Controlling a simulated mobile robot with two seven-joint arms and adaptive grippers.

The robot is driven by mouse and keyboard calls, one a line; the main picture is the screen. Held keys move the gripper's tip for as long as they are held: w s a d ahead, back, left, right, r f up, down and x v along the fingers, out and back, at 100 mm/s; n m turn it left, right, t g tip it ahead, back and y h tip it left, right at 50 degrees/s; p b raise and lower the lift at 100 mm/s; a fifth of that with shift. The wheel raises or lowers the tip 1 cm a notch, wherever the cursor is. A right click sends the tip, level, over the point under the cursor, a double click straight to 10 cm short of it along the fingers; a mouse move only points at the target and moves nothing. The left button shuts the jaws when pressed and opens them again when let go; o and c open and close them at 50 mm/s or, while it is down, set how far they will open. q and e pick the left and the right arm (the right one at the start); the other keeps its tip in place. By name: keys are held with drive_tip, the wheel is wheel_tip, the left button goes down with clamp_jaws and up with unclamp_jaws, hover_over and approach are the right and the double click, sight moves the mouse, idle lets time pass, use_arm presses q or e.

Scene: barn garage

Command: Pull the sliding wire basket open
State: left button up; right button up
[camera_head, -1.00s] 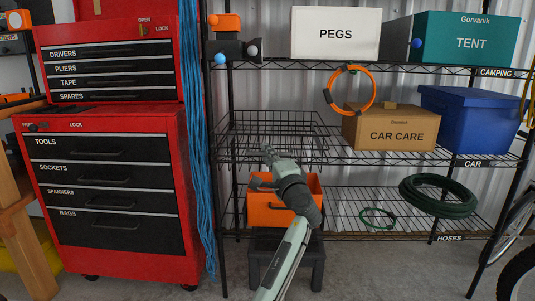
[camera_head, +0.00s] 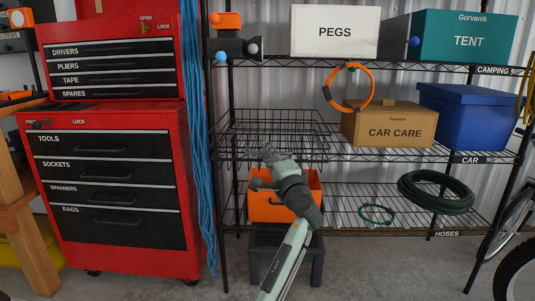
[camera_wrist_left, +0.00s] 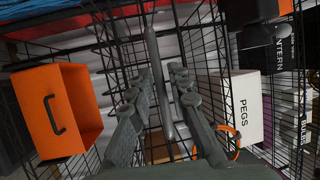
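The sliding wire basket (camera_head: 290,122) is a black wire basket on the left of the middle shelf in the head view. My left gripper (camera_head: 270,152) is at its front, low. In the left wrist view, the two fingers of my left gripper (camera_wrist_left: 161,75) stand apart, with the basket's black wire mesh (camera_wrist_left: 118,55) beyond them. A grey bar (camera_wrist_left: 156,60), perhaps the basket's handle, runs between the fingers. I cannot tell whether either finger touches it. My right gripper is in neither view.
An orange bin (camera_head: 285,207) stands on the lower shelf below the basket, behind my left arm. A red tool chest (camera_head: 115,259) and hanging blue ropes (camera_head: 196,150) are left; a CAR CARE box (camera_head: 390,125) is right.

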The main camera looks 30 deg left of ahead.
use_arm(q)
drive_tip(key=shift+s, duration=0.1)
drive_tip(key=v, duration=0.7)
drive_tip(key=shift+d, duration=0.2)
drive_tip(key=s+f+n+g+h+p, duration=0.15)
drive_tip(key=s+f+h, duration=0.3)
drive_tip(key=f, duration=0.75)
drive_tip(key=s+f+g+h+p, duration=0.25)
drive_tip(key=s+f, duration=0.35)
drive_tip(key=f, duration=0.6)
drive_tip(key=s+d+f+n+g+h+p, duration=0.1)
drive_tip(key=s+d+f+g+h, duration=0.1)
drive_tip(key=s+d+f+h, duration=0.2)
drive_tip(key=s+d+f+n+g+h+p, duration=0.1)
drive_tip(key=s+d+f, duration=0.4)
drive_tip(key=s+f, duration=0.5)
drive_tip(key=s+n+g+h, duration=0.1)
drive_tip(key=s+h, duration=0.1)
drive_tip(key=s, duration=0.5)
drive_tip(key=shift+f+g+h, duration=0.2)
drive_tip(key=shift+g+h, duration=0.2)
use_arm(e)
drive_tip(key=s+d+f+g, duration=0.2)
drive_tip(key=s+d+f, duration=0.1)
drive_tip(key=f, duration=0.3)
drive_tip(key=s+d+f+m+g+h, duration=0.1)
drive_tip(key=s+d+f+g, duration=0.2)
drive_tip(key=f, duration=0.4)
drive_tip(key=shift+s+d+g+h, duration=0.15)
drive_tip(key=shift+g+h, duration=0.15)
